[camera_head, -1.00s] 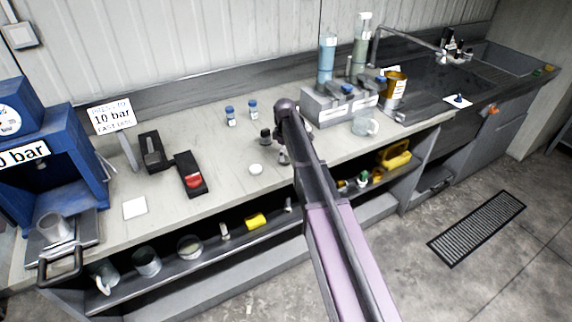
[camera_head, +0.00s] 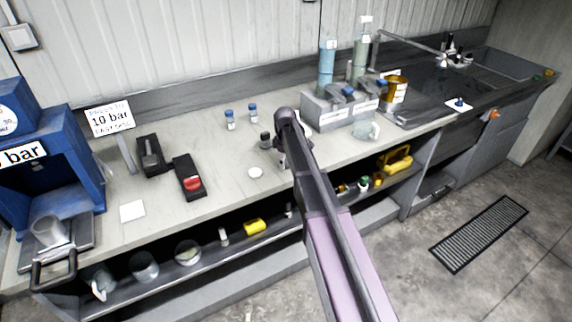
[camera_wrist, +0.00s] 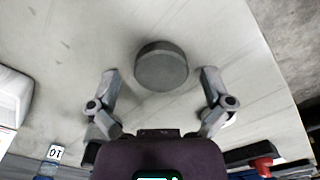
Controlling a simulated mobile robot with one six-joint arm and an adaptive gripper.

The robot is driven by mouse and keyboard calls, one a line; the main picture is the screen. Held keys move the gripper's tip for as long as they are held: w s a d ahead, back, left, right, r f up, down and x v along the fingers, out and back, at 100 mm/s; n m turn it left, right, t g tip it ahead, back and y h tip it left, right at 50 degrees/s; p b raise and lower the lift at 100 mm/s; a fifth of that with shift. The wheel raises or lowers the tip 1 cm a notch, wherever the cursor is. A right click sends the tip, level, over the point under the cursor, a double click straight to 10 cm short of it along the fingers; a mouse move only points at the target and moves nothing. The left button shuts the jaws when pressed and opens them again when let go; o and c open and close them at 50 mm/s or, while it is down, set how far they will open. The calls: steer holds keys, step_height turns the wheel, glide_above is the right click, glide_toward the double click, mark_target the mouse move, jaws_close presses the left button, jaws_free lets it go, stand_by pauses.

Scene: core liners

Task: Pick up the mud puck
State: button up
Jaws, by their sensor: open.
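The mud puck (camera_wrist: 161,66) is a dark grey, thick round disc lying flat on the bench in the wrist view. My gripper (camera_wrist: 160,78) is open, with one finger on each side of the puck in that picture. Bench shows between each finger and the puck, and the jaws hold nothing. In the head view my gripper (camera_head: 282,153) hangs over the bench, partly hidden by my arm. A pale round disc (camera_head: 255,172) lies on the bench just left of it; I cannot tell for sure that it is the same puck.
Two small blue-capped bottles (camera_head: 229,119) stand behind. A black device with a red part (camera_head: 190,182) lies to the left, near a white card (camera_head: 132,211). A mixer unit (camera_head: 328,112) and a glass jug (camera_head: 366,130) stand right.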

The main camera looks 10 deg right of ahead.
steer(key=c, duration=1.1)
steer(key=shift+r, duration=0.15)
steer(key=shift+c, duration=0.2)
step_height(320, 180, up, 3)
steer(key=p, duration=0.3)
steer(key=shift+f, duration=0.2)
steer(key=s+a+r+p, duration=0.1)
steer(key=s+a, duration=0.1)
steer(key=s, duration=0.5)
steer(key=s+a+r+p, duration=0.1)
steer(key=s+a, duration=0.1)
steer(key=s, duration=0.6)
steer(key=shift+s, duration=0.25)
steer(key=shift+a, duration=0.1)
